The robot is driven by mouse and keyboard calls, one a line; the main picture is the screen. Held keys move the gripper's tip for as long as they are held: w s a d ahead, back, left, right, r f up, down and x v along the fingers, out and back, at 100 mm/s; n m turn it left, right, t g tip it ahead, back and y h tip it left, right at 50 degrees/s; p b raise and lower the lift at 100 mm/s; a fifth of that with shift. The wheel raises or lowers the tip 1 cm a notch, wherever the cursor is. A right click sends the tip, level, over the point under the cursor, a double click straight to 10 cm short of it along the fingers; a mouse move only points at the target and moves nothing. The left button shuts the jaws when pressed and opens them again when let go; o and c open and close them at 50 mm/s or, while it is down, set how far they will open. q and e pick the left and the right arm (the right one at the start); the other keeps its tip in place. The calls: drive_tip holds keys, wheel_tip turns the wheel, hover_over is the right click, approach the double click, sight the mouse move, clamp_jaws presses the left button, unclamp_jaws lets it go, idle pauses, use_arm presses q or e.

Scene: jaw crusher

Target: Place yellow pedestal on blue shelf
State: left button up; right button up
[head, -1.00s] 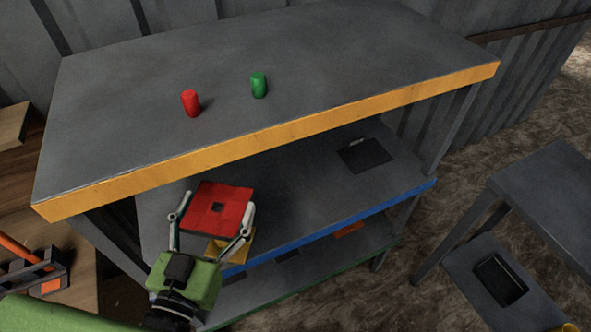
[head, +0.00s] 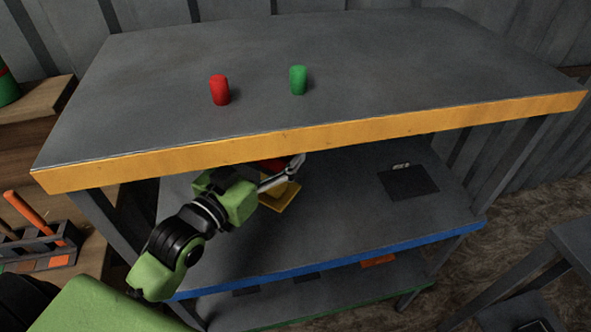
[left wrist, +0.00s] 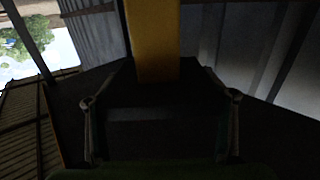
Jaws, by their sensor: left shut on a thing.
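The yellow pedestal (head: 280,197) shows in the head view as a yellow base, with a sliver of red top above it. My left gripper (head: 284,170) is shut on it and reaches in under the yellow-edged top. The pedestal is over the blue-edged shelf (head: 335,261); whether it touches the surface cannot be told. The far finger and most of the red top are hidden by the upper shelf edge. In the left wrist view, a dark block (left wrist: 155,125) sits between the two fingers, too dark for detail. My right gripper is not in view.
The yellow-edged upper shelf (head: 330,135) hangs low over the gripper, with a red cylinder (head: 220,90) and a green cylinder (head: 298,80) on top. A dark flat plate (head: 408,182) lies at the right of the blue shelf. The shelf's middle is clear.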

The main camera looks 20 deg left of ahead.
use_arm(q)
drive_tip(key=w+d+f, duration=0.2)
drive_tip(key=w+f, duration=0.4)
drive_tip(key=f, duration=0.3)
drive_tip(key=shift+w+f, duration=0.15)
drive_tip(key=shift+w, duration=0.2)
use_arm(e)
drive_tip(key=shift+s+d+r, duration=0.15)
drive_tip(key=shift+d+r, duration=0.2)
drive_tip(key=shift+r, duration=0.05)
use_arm(q)
drive_tip(key=shift+d, duration=0.15)
drive_tip(key=o, duration=1.7)
drive_tip(key=shift+f, duration=0.3)
drive_tip(key=shift+c, duration=0.2)
drive_tip(key=o, duration=0.4)
drive_tip(key=shift+o, duration=0.2)
drive_tip(key=shift+s, duration=0.1)
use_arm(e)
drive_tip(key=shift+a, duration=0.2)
use_arm(q)
drive_tip(key=shift+r, duration=0.1)
